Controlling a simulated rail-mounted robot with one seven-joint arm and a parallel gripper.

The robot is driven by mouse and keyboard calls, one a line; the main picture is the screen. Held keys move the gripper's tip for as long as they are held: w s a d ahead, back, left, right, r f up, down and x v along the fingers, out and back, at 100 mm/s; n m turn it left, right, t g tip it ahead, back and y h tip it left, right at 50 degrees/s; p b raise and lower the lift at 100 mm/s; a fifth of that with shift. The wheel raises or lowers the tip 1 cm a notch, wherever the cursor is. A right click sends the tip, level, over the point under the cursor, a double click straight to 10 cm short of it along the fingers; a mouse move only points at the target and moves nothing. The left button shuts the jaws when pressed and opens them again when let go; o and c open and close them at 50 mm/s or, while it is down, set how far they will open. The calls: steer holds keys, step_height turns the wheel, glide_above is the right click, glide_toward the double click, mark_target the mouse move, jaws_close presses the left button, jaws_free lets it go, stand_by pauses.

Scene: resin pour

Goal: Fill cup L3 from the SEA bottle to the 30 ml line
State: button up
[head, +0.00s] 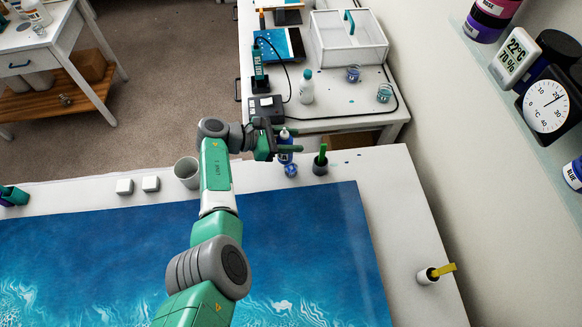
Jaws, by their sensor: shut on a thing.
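My gripper (284,140) is shut on a blue bottle (285,157) with a pale top, at the far edge of the white work table. The bottle looks about upright; its label is too small to read. A small clear cup with blue in it (290,170) stands just in front of the bottle's lower end, close to it. I cannot tell whether they touch. The cup's marking and fill line cannot be read. A dark cup with a green stick (320,165) stands to the right.
A blue resin panel (300,220) covers much of the table (398,200). A grey-white cup (187,172) and two white blocks (124,186) stand left. A white cup with a yellow stick (427,276) is at right. Behind, a bench (330,115) holds a white bottle (306,88).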

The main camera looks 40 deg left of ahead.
steer(key=shift+r+p, duration=1.2)
steer(key=shift+p, duration=0.05)
steer(key=shift+f, duration=0.15)
steer(key=o, duration=0.3)
steer(key=shift+c, duration=1.4)
